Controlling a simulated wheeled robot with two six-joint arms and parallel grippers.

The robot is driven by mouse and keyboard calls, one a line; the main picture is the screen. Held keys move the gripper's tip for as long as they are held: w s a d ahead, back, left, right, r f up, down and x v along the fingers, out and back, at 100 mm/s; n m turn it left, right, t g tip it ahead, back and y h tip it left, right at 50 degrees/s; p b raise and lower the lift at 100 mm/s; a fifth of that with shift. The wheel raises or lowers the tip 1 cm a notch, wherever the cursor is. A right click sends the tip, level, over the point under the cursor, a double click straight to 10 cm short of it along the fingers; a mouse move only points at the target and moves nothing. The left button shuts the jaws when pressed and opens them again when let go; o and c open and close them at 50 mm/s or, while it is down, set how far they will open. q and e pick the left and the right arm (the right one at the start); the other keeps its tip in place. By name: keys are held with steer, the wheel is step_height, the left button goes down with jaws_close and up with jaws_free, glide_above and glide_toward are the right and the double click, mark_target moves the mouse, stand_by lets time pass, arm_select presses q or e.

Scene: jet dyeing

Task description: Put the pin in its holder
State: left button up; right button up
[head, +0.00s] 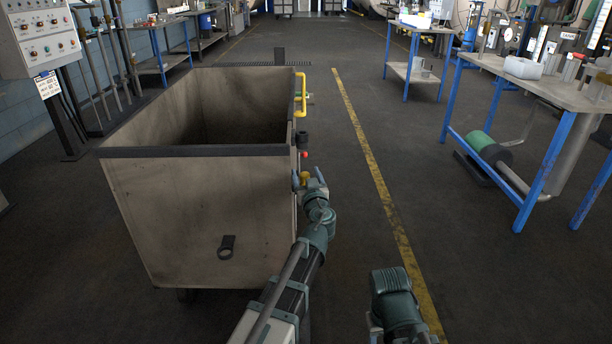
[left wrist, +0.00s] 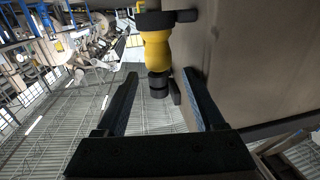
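A yellow piece with black ends (left wrist: 156,50), which may be the pin, is beside the cart's wall in the left wrist view. A black collar or bracket surrounds its far part. My left gripper (left wrist: 160,78) is open. The piece's black end appears between its fingers, and I see no contact. In the head view my left gripper (head: 302,180) is at the cart's right side, where small yellow, red and black parts show. A black ring bracket (head: 227,247), possibly the holder, is on the cart's front wall with its hole visible. My right gripper is out of view.
The large grey cart (head: 200,215) with a dark rim stands left of centre, with a yellow handle (head: 301,95) on its right side. A blue-legged workbench (head: 540,85) stands at right. The floor around the yellow line (head: 375,175) is free.

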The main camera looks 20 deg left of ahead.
arm_select(q)
steer(key=shift+s, duration=0.1)
steer(key=v, duration=1.3)
steer(key=shift+s+d, duration=0.2)
steer(key=shift+s, duration=0.05)
